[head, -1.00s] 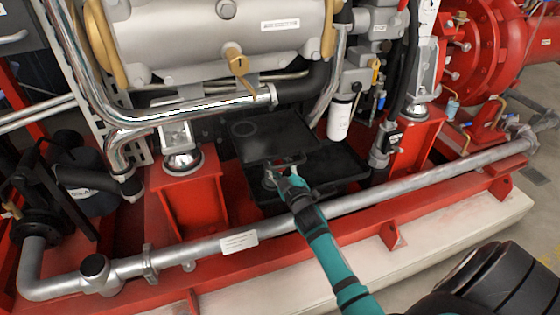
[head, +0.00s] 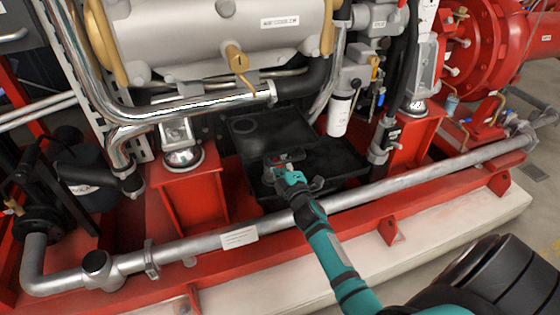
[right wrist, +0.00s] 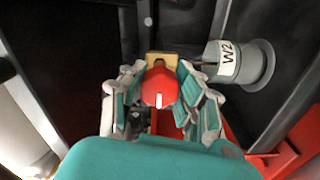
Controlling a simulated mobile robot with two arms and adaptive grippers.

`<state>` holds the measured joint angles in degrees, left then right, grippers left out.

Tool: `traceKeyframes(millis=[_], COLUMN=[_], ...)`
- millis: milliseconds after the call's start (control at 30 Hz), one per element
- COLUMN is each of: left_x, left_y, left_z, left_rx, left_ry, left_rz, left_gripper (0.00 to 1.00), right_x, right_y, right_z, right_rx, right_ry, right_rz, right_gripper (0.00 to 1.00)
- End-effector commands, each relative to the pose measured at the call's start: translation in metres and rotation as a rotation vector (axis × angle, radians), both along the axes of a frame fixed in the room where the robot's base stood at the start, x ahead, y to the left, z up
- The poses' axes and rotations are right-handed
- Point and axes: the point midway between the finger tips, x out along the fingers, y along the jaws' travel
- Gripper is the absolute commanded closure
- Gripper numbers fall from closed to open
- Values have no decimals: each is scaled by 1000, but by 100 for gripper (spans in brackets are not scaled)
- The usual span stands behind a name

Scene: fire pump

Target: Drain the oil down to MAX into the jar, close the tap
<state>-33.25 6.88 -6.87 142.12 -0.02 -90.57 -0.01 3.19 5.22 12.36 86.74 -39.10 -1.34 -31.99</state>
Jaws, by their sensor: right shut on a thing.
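The tap shows in the right wrist view as a red handle (right wrist: 158,88) with a white mark, below a brass block (right wrist: 161,58). My right gripper (right wrist: 160,78) has its fingers closed on both sides of the red handle. In the head view the right gripper (head: 283,166) is low under the engine, over the dark tray (head: 340,165). A grey cylinder labelled W2 (right wrist: 226,62), with a wide round end, is right of the fingers; I cannot tell whether it is the jar. No oil, oil level or MAX mark can be made out. My left gripper is out of view.
A silver pipe (head: 400,183) runs along the front, below my right forearm. Red posts (head: 190,190) flank the dark recess. A white filter canister (head: 340,115) hangs at its right, and the engine (head: 210,40) is above.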

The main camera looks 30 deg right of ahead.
Motion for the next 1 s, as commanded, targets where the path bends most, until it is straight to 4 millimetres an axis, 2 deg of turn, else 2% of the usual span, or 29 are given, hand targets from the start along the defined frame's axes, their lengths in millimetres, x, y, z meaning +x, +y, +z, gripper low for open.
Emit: traceKeyframes(millis=[400,433,600,867,1000], left_x=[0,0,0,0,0], left_y=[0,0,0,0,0], left_z=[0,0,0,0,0], left_rx=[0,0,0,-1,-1], left_ry=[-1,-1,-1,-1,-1], left_rz=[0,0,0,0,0], left_gripper=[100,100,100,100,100], right_x=[0,0,0,-1,-11], right_y=[1,1,1,0,3], right_z=[0,0,0,0,-1], right_rx=[-9,-9,-8,-7,-5], right_ry=[3,3,3,3,3], right_rz=[1,1,1,0,0], right_gripper=[100,66,44,43,43])
